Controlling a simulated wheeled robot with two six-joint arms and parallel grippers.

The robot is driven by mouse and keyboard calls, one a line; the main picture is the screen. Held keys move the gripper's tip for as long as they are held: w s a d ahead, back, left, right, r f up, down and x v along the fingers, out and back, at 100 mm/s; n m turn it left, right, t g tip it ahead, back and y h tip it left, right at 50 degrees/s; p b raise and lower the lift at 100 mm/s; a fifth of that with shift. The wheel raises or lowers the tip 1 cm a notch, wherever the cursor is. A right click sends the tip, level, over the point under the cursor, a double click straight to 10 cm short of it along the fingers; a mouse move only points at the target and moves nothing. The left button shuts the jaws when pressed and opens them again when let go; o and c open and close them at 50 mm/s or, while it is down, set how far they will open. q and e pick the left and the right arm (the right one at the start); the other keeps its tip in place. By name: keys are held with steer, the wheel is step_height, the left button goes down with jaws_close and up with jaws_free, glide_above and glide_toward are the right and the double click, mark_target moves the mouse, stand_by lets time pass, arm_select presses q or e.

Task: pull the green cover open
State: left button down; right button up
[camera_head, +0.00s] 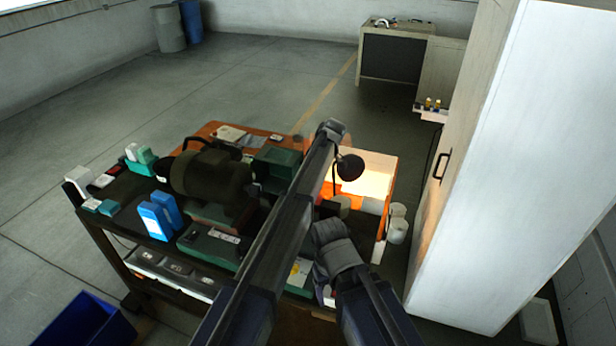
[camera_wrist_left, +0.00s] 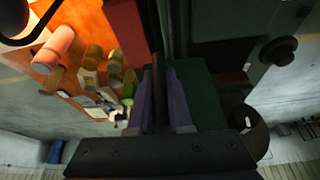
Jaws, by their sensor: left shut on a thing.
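In the left wrist view, my left gripper (camera_wrist_left: 160,105) is shut on a narrow dark bar (camera_wrist_left: 158,75) that stands between its two fingers. A dark green panel (camera_wrist_left: 207,95) lies right behind the fingers and looks like the green cover. How the bar joins the panel is in shadow. In the head view, a dark green box-like part (camera_head: 277,162) shows beside the dark machine (camera_head: 212,172); I cannot tell whether it is the same cover. My left arm's long link crosses in front there and hides the left gripper.
A lit black lamp (camera_head: 350,167) stands over the bench's right side. White cups (camera_head: 397,228) stand beside it. A tall white cabinet (camera_head: 485,180) stands close on the right.

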arm_select(q)
steer(key=c, duration=0.8)
jaws_free()
steer(key=shift+a, duration=0.1)
steer(key=shift+c, duration=0.2)
steer(key=shift+r, duration=0.1)
steer(key=p+v, duration=0.7)
steer(key=shift+d+r, duration=0.2)
steer(key=shift+r, duration=0.05)
steer(key=shift+s+d, duration=0.1)
